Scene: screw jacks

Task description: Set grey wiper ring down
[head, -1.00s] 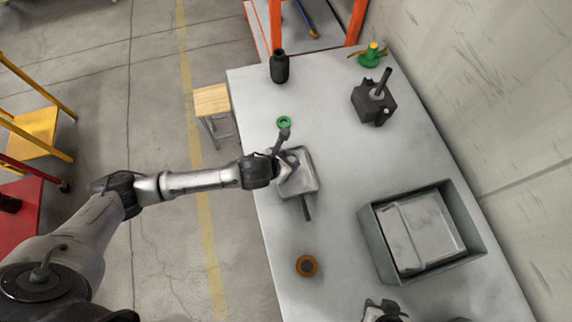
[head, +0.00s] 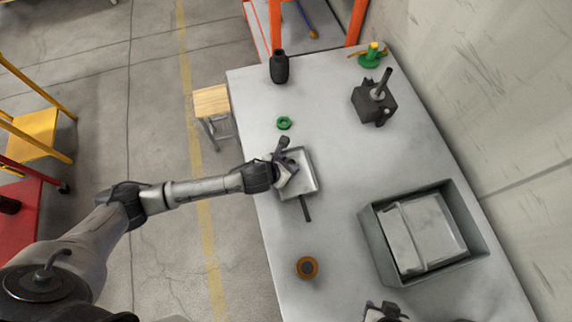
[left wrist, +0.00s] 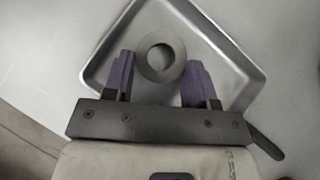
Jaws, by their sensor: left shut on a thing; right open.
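My left gripper (head: 286,172) is over the left side of a shallow grey metal tray (head: 314,184). In the left wrist view the gripper (left wrist: 160,78) has its two purple fingers on either side of the grey wiper ring (left wrist: 143,46) and is shut on it. The ring lies flat to the camera, over the tray (left wrist: 257,74); I cannot tell whether it touches the tray floor. In the head view the ring is hidden by the gripper. My right gripper (head: 384,311) is open at the bottom edge, partly cut off.
A green ring (head: 284,123) lies beyond the tray, and an orange-brown ring (head: 307,267) lies nearer. A grey bin (head: 466,222) stands right. A black bottle (head: 280,68), a dark screw-jack block (head: 372,104) and a green part (head: 370,60) stand farther back. The table's middle is clear.

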